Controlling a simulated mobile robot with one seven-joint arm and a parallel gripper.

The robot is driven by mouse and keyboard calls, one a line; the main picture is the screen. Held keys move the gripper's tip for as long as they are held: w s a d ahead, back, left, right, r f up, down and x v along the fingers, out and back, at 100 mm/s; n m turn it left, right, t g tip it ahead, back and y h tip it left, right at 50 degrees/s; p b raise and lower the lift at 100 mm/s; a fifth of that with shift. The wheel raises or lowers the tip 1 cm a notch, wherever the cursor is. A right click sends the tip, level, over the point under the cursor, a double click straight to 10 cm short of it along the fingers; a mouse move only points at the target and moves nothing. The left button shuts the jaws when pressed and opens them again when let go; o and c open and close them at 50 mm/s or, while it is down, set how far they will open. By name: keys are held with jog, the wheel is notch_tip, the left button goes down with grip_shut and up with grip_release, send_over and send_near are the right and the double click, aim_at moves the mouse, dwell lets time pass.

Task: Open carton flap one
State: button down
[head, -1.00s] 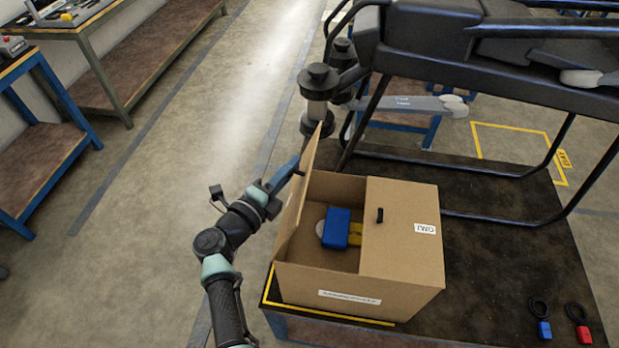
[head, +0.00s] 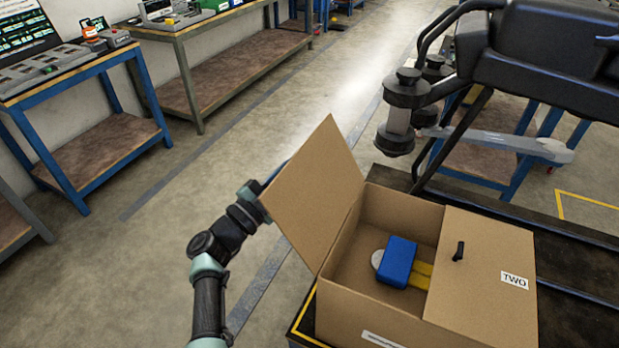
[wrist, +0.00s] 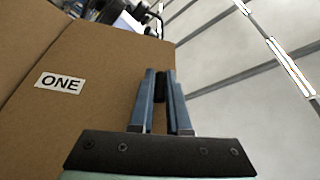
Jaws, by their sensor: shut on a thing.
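The cardboard carton (head: 370,309) stands on the dark platform. Its flap one (head: 313,190) is raised and leans outward to the left. The label ONE (wrist: 60,83) shows on this flap in the wrist view. Flap two (head: 487,275), with a black tab (head: 459,251), lies closed over the right half. My gripper (wrist: 162,90) is shut on the dark tab (wrist: 160,87) of flap one. In the head view the flap hides my fingers.
In the carton's open left half lie a blue block (head: 397,262) with yellow parts and a pale round piece. The large drone (head: 540,55) stands behind, its rotor arm (head: 400,110) close to the carton. The floor on the left is clear, with benches (head: 90,140) beyond.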

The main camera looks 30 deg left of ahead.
jog(key=shift+a+f+n+t+y+b, duration=0.5)
jog(key=shift+a+f+n+b, duration=0.45)
jog(key=shift+n+b, duration=0.35)
jog(key=shift+d+f, duration=0.1)
jog(key=c, duration=0.9)
grip_release()
jog(key=shift+s, duration=0.1)
jog(key=v, duration=1.2)
jog(key=shift+s+f, duration=0.15)
jog(key=shift+s, duration=0.2)
